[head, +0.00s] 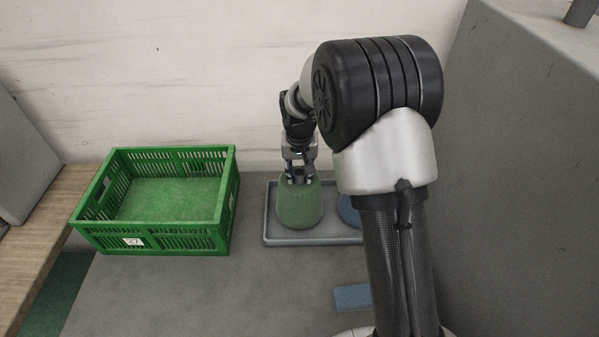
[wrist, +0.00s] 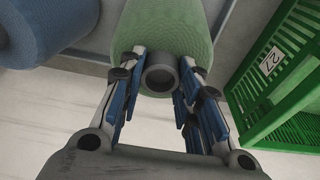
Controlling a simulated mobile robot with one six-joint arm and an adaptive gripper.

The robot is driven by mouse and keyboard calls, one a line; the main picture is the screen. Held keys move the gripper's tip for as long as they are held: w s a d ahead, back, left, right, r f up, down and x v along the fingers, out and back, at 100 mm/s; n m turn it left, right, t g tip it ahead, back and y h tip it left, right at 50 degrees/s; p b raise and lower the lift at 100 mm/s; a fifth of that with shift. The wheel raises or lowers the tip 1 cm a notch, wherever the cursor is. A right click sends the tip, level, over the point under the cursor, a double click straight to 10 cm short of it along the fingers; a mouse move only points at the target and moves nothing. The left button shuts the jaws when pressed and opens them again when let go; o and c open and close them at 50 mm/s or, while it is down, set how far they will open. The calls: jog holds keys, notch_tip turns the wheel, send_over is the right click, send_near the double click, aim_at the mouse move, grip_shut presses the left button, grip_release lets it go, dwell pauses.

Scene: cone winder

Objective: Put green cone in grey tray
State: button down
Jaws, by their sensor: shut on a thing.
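The green cone (head: 299,205) stands upright at the left end of the grey tray (head: 290,241), within its rim in the head view. My gripper (head: 299,178) is above it, with its fingers shut on the cone's narrow top. In the wrist view the green cone (wrist: 170,28) fills the upper middle, and the blue-padded fingers of my gripper (wrist: 159,85) sit on both sides of its grey tube end. I cannot tell whether the cone's base touches the tray floor. My arm hides the right part of the tray.
A blue cone (head: 348,211) stands in the tray right of the green one, partly hidden by my arm. An empty green crate (head: 150,240) is to the left. A blue flat piece (head: 352,297) lies in front. A grey cabinet (head: 520,180) stands at the right.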

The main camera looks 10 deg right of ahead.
jog(key=c, duration=1.2)
grip_release()
jog(key=shift+f, duration=0.15)
jog(key=s+r+p, duration=0.2)
jog(key=s+r, duration=0.2)
jog(key=r, duration=0.5)
jog(key=s+r+p, duration=0.1)
jog(key=s+r, duration=0.3)
jog(key=r, duration=0.5)
jog(key=s+r+t, duration=0.1)
jog(key=s, duration=0.7)
jog(key=s+r+n, duration=0.1)
jog(key=s+r, duration=0.1)
jog(key=s, duration=0.7)
jog(key=s+r+n+t, duration=0.1)
jog(key=s, duration=0.8)
jog(key=shift+s+d+r+t, duration=0.15)
jog(key=shift+s+d+t, duration=0.05)
jog(key=shift+d+t, duration=0.15)
